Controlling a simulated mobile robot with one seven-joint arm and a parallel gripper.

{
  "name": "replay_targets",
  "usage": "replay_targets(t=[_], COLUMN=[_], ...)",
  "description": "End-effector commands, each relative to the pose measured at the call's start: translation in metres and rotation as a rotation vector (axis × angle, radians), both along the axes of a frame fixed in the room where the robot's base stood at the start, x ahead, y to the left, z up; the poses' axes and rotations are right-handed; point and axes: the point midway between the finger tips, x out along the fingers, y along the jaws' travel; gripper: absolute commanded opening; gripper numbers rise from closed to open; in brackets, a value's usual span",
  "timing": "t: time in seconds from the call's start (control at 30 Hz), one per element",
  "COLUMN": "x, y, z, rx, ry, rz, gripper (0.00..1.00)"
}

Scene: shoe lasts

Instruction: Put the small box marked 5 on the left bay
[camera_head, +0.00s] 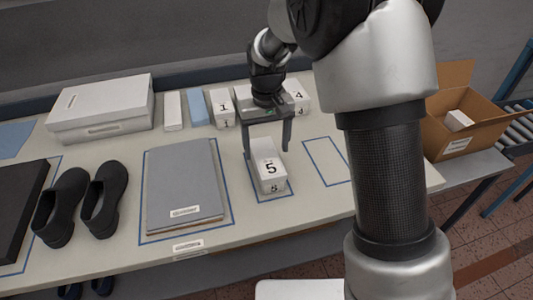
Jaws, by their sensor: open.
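The small white box marked 5 (267,168) lies inside a blue outlined bay (262,201), the left one of two narrow bays on the table. It looks to rest on the table, with its long side roughly along the bay. My gripper (266,152) is open, pointing down, with one finger on each side of the box's far part. Whether the fingers touch the box is not clear. The right bay (327,161) is an empty blue outline.
White boxes marked 1 (222,107) and 4 (297,97) stand at the back. A grey folder (183,181), black shoes (107,200) and a large white box (101,107) lie to the left. An open carton (470,112) stands at right. My arm hides the table's right part.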

Motion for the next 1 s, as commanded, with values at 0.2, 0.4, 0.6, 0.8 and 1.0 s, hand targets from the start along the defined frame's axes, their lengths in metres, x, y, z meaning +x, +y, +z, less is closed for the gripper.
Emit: replay_targets(t=[0.2, 0.4, 0.6, 0.8, 1.0], x=[0.001, 0.000, 0.000, -0.022, -0.090], y=[0.000, 0.000, 0.000, -0.026, -0.080], z=[0.050, 0.075, 0.081, 0.120, 0.181], rx=[0.002, 0.002, 0.001, 0.028, 0.072], ry=[-0.004, -0.002, -0.002, -0.062, -0.206], rz=[-0.001, -0.001, -0.002, -0.042, -0.128], gripper=[0.73, 0.73, 0.73, 0.73, 0.73])
